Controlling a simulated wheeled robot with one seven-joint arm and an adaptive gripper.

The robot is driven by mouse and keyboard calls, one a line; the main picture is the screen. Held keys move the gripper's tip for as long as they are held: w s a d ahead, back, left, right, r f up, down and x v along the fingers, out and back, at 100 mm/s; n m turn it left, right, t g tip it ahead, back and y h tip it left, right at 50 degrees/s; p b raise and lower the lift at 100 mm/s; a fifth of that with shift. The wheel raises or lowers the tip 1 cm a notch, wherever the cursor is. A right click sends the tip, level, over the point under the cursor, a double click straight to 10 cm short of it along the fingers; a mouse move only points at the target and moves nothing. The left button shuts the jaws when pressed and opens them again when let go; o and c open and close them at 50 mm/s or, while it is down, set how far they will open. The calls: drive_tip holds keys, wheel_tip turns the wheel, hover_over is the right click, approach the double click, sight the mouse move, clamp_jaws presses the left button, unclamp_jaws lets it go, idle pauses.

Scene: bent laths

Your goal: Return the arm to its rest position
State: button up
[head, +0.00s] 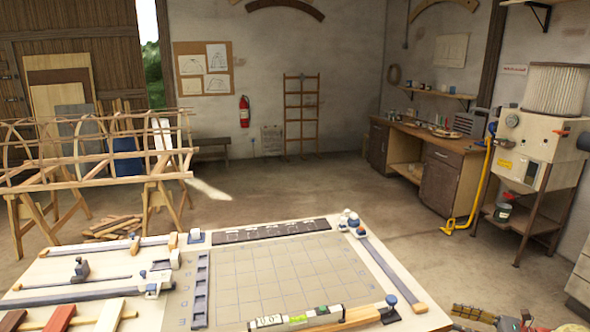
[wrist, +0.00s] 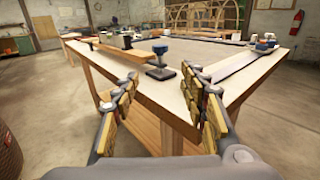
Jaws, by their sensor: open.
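My gripper (wrist: 161,77) is open and empty in the wrist view, its padded fingers spread on either side of a table corner. Part of it also shows at the bottom right of the head view (head: 490,316), right of the workbench and cut off by the frame edge. The workbench (head: 428,318) has a gridded board (head: 280,275) on top. A blue-knobbed clamp (wrist: 160,66) stands near the closest corner in the wrist view, beyond the fingertips. It also shows in the head view (head: 390,308). I cannot tell the exact gap between fingers and bench.
A wooden strip and a level (head: 300,318) lie along the bench's front edge. Red and pale laths (head: 60,318) lie at its left. A lath frame on trestles (head: 100,165) stands back left. A machine with a yellow pipe (head: 540,150) stands right. The middle floor is clear.

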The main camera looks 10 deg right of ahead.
drive_tip(key=w+a+r+n+g+h, duration=0.25)
drive_tip(key=a+r+n+g, duration=0.25)
drive_tip(key=a+r, duration=0.7)
drive_tip(key=s+a+r+n+g+h, duration=0.2)
drive_tip(key=a+r+n, duration=0.1)
drive_tip(key=a, duration=0.6)
drive_tip(key=s+a+r+n+g+h, duration=0.1)
drive_tip(key=s+a+r+n+h, duration=0.15)
drive_tip(key=a, duration=0.55)
drive_tip(key=s+a+r+n+h, duration=0.4)
drive_tip(key=s+a+n, duration=0.2)
drive_tip(key=s+a, duration=0.4)
drive_tip(key=s+a+f+n+t+h, duration=0.1)
drive_tip(key=s+a+n+t+h, duration=0.2)
drive_tip(key=s+n, duration=0.5)
drive_tip(key=s, duration=0.6)
drive_tip(key=shift+s+a+n+h, duration=0.3)
drive_tip(key=shift+n+h, duration=0.05)
drive_tip(key=shift+h, duration=0.05)
drive_tip(key=shift+c, duration=0.9)
